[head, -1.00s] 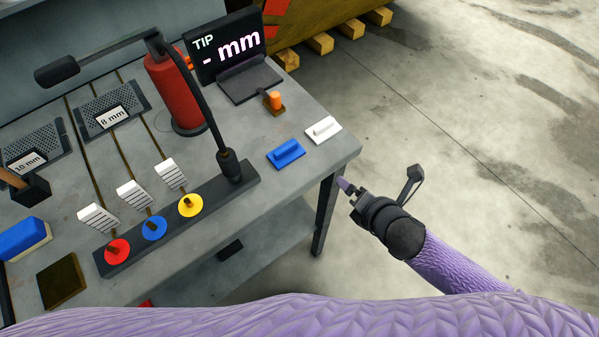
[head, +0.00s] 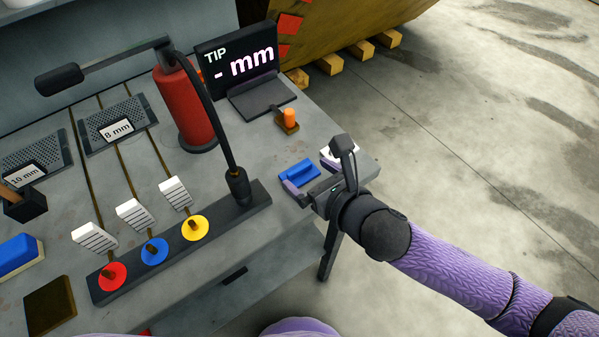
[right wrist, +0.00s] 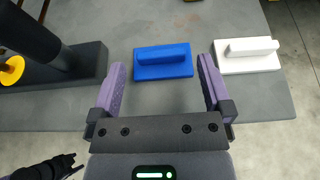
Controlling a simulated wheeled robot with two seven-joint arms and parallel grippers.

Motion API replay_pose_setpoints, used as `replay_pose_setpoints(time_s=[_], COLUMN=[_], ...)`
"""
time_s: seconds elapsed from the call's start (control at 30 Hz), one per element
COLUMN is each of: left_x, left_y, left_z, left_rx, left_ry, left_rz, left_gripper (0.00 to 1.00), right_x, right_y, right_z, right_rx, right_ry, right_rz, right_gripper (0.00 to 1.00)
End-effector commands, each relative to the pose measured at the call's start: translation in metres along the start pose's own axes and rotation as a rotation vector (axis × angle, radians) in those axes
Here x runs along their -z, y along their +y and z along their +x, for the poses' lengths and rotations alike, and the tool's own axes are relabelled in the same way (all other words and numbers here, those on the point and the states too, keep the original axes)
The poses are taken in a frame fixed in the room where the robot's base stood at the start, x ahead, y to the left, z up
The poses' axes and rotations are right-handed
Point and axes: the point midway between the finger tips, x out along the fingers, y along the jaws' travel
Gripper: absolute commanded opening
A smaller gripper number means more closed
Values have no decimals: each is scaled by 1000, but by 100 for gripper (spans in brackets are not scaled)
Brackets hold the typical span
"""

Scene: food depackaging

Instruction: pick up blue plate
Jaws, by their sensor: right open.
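The blue plate (head: 300,172), a flat rectangle with a raised bar handle, lies near the table's right corner. In the right wrist view the blue plate (right wrist: 163,62) sits ahead of and between my two purple fingers. My right gripper (head: 312,188) is open and empty, just at the near side of the blue plate. It also shows in the right wrist view (right wrist: 163,85), fingers spread on either side, not closed on the plate.
A white plate (right wrist: 248,55) lies right of the blue one, partly hidden by my gripper in the head view. A black rail (head: 180,245) with coloured discs is to the left. An orange peg (head: 289,117) and display (head: 238,55) stand behind.

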Motion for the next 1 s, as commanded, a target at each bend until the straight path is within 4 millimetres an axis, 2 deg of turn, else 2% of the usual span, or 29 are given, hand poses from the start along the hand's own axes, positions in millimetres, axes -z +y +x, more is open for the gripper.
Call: replay_pose_setpoints(time_s=[0.03,0.13,0.37,0.8,1.0], left_x=[-1,-1,-1,-1,-1], left_y=[1,1,1,-3,-3], left_z=[6,9,8,8,7], left_rx=[-2,-2,-3,4,4], left_ry=[-2,-2,-1,-1,-1], left_rz=[0,0,3,4,3], left_gripper=[59,59,59,59,59], right_x=[2,2,0,0,-1], right_y=[0,0,0,0,0], right_z=[11,24,26,26,26], right_rx=[0,-1,0,0,0], right_ry=[-2,-1,0,0,-1], right_rz=[2,2,1,2,1], right_gripper=[100,100,100,10,10])
